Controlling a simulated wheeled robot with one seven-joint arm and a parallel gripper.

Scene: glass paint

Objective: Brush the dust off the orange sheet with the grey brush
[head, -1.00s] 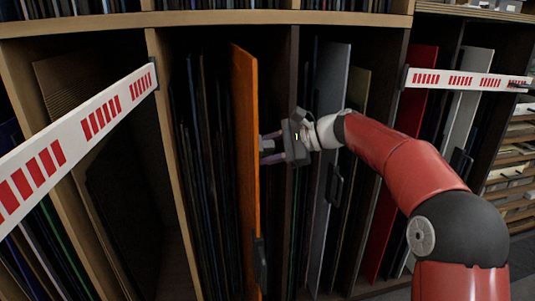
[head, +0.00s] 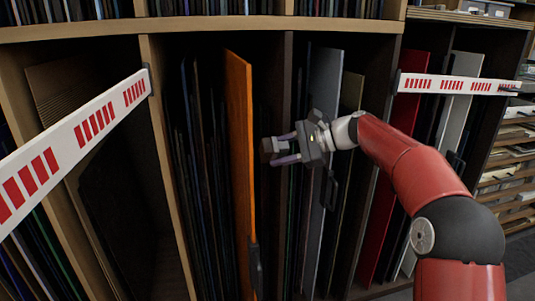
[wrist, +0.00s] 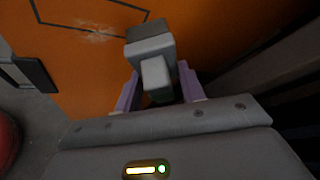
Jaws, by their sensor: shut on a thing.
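The orange sheet (head: 240,150) stands upright in the rack in the head view, partly pulled out past its neighbours. In the wrist view its broad face (wrist: 75,65) fills much of the picture, with a pale dusty smudge (wrist: 98,33) near a dark outline drawn on it. My gripper (head: 284,150) is shut on the grey brush (wrist: 152,50), right of the sheet. In the head view the brush end (head: 269,148) appears apart from the sheet, with a gap between them. Its bristles are not clearly visible.
A dark handle or clamp (head: 255,268) sits at the sheet's lower edge. A grey sheet (head: 322,130) with a dark handle stands close right of my gripper. Red-and-white bars (head: 95,128) (head: 455,84) cross the neighbouring bays. Wooden dividers (head: 165,150) bound the bay.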

